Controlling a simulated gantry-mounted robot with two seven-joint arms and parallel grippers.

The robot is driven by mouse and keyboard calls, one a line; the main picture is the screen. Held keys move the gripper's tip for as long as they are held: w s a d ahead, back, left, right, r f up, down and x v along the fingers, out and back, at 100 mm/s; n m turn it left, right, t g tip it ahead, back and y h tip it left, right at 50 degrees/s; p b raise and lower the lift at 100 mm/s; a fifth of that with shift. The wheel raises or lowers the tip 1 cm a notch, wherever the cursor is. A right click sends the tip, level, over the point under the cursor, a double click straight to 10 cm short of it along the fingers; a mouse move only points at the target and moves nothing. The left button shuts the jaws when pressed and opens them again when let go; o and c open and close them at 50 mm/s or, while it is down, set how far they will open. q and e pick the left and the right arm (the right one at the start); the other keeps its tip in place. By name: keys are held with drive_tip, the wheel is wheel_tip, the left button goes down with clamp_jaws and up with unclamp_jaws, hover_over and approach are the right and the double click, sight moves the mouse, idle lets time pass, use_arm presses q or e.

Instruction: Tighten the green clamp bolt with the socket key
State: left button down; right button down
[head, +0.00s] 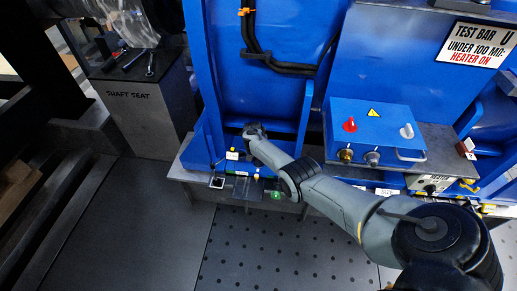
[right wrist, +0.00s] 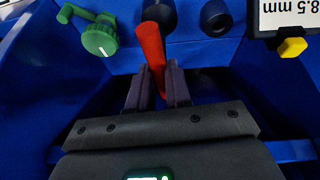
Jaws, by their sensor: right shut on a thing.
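In the right wrist view my right gripper (right wrist: 159,70) is shut on a red, rod-like tool (right wrist: 151,42). The tool slants between the fingers, its wider end up and away from me. I cannot tell whether it is the socket key. A green ribbed round part with a side lever (right wrist: 100,37), perhaps the green clamp bolt, sits on the blue wall to the upper left, apart from the red tool. In the head view my right arm reaches the blue frame; its fingertips are hidden there. My left gripper is not in view.
Dark round parts (right wrist: 215,17) sit beside the red tool, with a size plate (right wrist: 288,15) and yellow knob (right wrist: 292,47) further right. In the head view a blue box (head: 375,125) with knobs stands to the right. A grey shaft seat (head: 140,110) stands at left.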

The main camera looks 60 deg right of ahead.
idle(0.3)
drive_tip(key=shift+w+f+m+b, duration=0.1)
drive_tip(key=shift+w+m+b, duration=0.05)
drive_tip(key=shift+m+b, duration=0.5)
drive_tip(key=shift+m+g+b, duration=0.6)
drive_tip(key=shift+m+b, duration=0.25)
drive_tip(key=shift+b, duration=0.3)
